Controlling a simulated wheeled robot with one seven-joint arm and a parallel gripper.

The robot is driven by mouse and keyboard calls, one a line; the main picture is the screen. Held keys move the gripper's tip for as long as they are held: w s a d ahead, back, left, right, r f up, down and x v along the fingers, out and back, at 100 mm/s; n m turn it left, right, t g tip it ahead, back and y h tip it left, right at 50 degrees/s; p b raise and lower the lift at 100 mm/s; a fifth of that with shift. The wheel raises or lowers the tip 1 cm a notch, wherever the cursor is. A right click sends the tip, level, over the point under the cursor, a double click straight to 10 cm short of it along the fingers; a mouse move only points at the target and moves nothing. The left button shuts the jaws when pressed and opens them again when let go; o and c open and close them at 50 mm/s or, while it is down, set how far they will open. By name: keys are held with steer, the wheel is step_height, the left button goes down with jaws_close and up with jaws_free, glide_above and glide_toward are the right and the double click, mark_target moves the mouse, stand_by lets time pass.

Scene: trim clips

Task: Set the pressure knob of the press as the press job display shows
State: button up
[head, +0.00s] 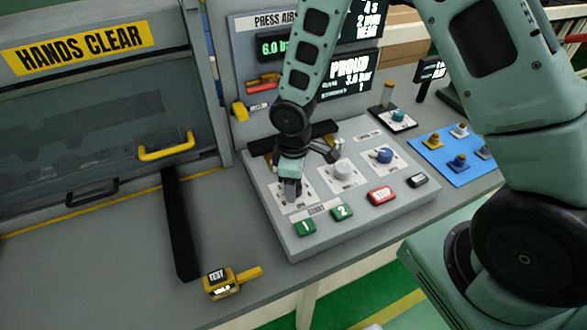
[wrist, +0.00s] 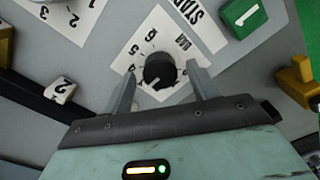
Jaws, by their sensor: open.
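My gripper (head: 291,190) is at the left dial of the grey control panel (head: 274,222), pointing down. In the wrist view my open fingers (wrist: 162,84) stand on either side of a black knob (wrist: 160,71), with gaps visible. The knob sits on a white plate with numbers; its pointer setting is unclear. In the head view the arm hides this knob.
A white knob (head: 343,172) and a blue knob (head: 384,155) stand to the right on the panel. Green buttons (head: 306,227), (head: 342,211) and a red button (head: 381,195) line its front. A yellow-handled tool (head: 225,285) lies on the bench at front left.

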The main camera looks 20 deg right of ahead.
step_height(320, 180, up, 17)
steer(key=shift+r+b, duration=0.15)
steer(key=shift+b, duration=0.15)
stand_by(0.5)
